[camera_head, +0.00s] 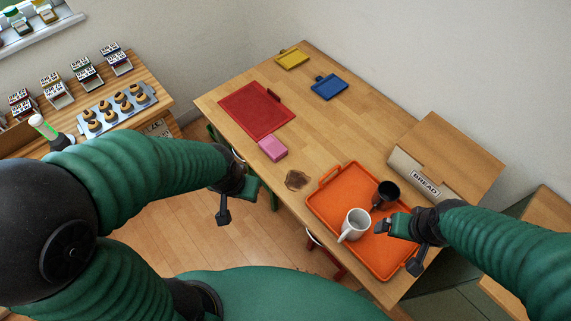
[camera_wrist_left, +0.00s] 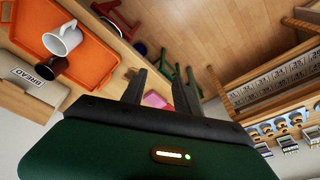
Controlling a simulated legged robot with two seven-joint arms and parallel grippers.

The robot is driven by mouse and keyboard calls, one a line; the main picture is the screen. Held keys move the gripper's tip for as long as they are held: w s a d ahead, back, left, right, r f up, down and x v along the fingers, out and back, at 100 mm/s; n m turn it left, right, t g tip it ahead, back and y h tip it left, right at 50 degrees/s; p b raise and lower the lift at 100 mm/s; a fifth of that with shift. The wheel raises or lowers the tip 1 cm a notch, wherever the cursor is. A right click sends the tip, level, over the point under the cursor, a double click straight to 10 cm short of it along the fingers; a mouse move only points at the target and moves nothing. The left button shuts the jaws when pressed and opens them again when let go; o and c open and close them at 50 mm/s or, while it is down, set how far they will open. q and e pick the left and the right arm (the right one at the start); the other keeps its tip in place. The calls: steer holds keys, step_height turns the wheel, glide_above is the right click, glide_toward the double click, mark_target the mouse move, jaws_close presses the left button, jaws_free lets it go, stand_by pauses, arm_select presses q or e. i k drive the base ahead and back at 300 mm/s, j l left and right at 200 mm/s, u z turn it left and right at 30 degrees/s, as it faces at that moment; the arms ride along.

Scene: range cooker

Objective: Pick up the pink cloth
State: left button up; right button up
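The pink cloth (camera_head: 272,148) looks like a small folded block. It lies on the wooden table near its front edge, just below the red board. It also shows in the left wrist view (camera_wrist_left: 155,99), seen between my fingers and partly hidden by the gripper body. My left gripper (camera_head: 228,208) is open and empty, left of and below the cloth in the head view, apart from it. My right gripper (camera_head: 399,246) looks open and is over the right side of the orange tray, close to the mugs; contact cannot be told.
The orange tray (camera_head: 328,201) holds a white mug (camera_head: 355,224) and a dark mug (camera_head: 386,193). The red board (camera_head: 256,110), blue board (camera_head: 329,87), yellow board (camera_head: 292,58) and bread box (camera_head: 424,180) stand around. Mid-table is clear.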

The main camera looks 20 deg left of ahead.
mark_target(270, 145)
steer(key=i+j+z, duration=0.35)
steer(key=j+z, duration=0.15)
steer(key=i+j+z, duration=0.1)
steer(key=j+z, duration=0.15)
steer(key=j, duration=0.2)
steer(key=i+j+z, duration=0.1)
steer(key=j+z, duration=0.15)
steer(key=j, duration=0.1)
